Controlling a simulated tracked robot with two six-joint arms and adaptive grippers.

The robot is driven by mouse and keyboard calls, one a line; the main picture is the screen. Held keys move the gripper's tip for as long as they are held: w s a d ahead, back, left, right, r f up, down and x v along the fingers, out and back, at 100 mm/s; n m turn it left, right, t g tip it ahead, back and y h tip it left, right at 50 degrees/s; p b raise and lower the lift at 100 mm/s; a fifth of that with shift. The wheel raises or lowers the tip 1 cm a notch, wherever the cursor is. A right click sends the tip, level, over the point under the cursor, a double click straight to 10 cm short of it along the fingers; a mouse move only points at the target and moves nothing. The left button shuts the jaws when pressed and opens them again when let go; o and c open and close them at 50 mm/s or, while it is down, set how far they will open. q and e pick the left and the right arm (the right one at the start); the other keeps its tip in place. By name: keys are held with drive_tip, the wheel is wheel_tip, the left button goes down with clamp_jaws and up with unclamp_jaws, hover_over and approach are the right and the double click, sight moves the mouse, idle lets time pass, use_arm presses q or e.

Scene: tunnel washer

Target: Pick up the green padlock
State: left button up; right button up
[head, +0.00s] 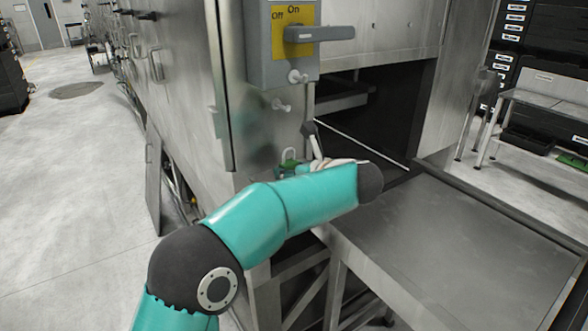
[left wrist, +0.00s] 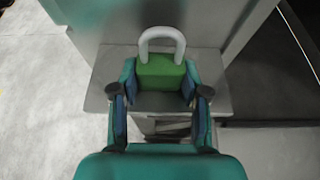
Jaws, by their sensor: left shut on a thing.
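The green padlock (left wrist: 160,72) has a green body and a pale grey shackle that points up in the left wrist view. My left gripper (left wrist: 160,84) is shut on its body, with one finger on each side. A grey ledge (left wrist: 98,99) shows around and below the padlock; I cannot tell whether they touch. In the head view the padlock (head: 289,156) shows just above my teal left arm, beside the machine's metal wall. Most of my left gripper is hidden behind the arm there. My right gripper is not in view.
A grey switch box with a yellow On/Off plate (head: 292,30) and a lever is on the machine above the padlock. To the right are the dark machine opening (head: 385,110) and a flat metal table (head: 450,240). Open floor (head: 70,190) lies left.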

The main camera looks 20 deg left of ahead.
use_arm(q)
drive_tip(key=shift+c, duration=1.1)
drive_tip(key=shift+r, duration=0.1)
